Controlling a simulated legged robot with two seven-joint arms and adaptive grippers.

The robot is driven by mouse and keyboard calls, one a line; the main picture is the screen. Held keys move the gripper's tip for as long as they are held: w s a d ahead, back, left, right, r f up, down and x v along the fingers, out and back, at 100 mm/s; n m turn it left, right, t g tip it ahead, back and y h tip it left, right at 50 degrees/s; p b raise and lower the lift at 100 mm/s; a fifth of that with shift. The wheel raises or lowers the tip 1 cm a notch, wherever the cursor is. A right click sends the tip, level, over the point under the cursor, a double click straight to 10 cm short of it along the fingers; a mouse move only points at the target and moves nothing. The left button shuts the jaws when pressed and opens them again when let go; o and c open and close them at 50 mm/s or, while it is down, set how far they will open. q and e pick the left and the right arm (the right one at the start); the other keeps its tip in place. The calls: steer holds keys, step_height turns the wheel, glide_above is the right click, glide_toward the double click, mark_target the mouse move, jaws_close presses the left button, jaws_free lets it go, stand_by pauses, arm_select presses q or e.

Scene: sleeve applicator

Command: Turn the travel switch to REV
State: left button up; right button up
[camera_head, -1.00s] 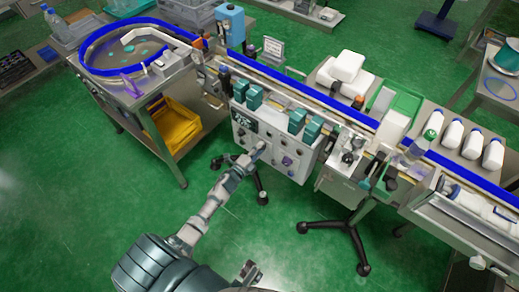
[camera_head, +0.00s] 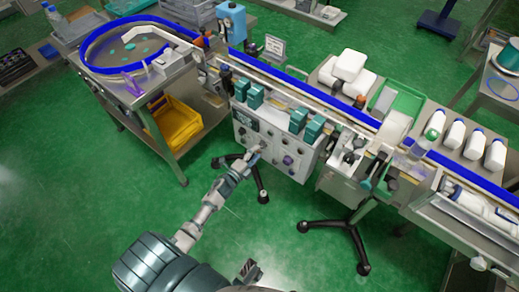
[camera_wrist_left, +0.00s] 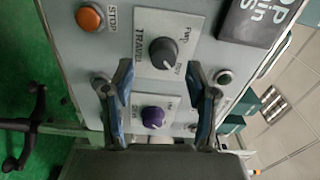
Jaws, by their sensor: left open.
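The travel switch (camera_wrist_left: 163,52) is a dark round knob on a pale plate marked TRAVEL in the left wrist view. Its plate carries small position words at the side; which one the knob points to is too small to tell for sure. My left gripper (camera_wrist_left: 164,85) is open and empty. Its two dark fingers stand either side of the space just below the knob in that view, apart from it. In the head view my left gripper (camera_head: 250,160) is in front of the control panel (camera_head: 270,145), where the switch is too small to make out. My right gripper does not show clearly.
A purple knob (camera_wrist_left: 153,117) sits close below the switch, between the fingers in the picture. An orange STOP button (camera_wrist_left: 90,17) and a dark round button (camera_wrist_left: 223,77) are nearby. Green boxes (camera_head: 299,119) stand above the panel. A stand leg (camera_head: 261,185) is below it.

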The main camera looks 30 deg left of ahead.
arm_select(q)
steer(key=s, duration=0.8)
steer(key=shift+s+a, duration=0.4)
steer(key=shift+f, duration=0.15)
steer(key=s+d+f+n+g+y+p, duration=0.1)
steer(key=s+d+f+n+g+p, duration=0.2)
steer(key=s+f+n+g, duration=0.45)
steer(key=s+d+f+n+g+y+p, duration=0.25)
steer(key=s+f+n, duration=0.2)
steer(key=f, duration=0.55)
steer(key=s+d+f+n+g+h+p, duration=0.1)
steer(key=s+d+f+g, duration=0.2)
steer(key=s+d, duration=0.2)
steer(key=s+d+f+n+g+h, duration=0.1)
steer(key=s+d+f+n+g, duration=0.1)
steer(key=s, duration=1)
steer(key=d+f+g, duration=0.1)
steer(key=d, duration=0.1)
steer(key=shift+s+d+f+n+p, duration=0.15)
steer(key=shift+d+f+n+p, duration=0.15)
steer(key=shift+d+p, duration=0.05)
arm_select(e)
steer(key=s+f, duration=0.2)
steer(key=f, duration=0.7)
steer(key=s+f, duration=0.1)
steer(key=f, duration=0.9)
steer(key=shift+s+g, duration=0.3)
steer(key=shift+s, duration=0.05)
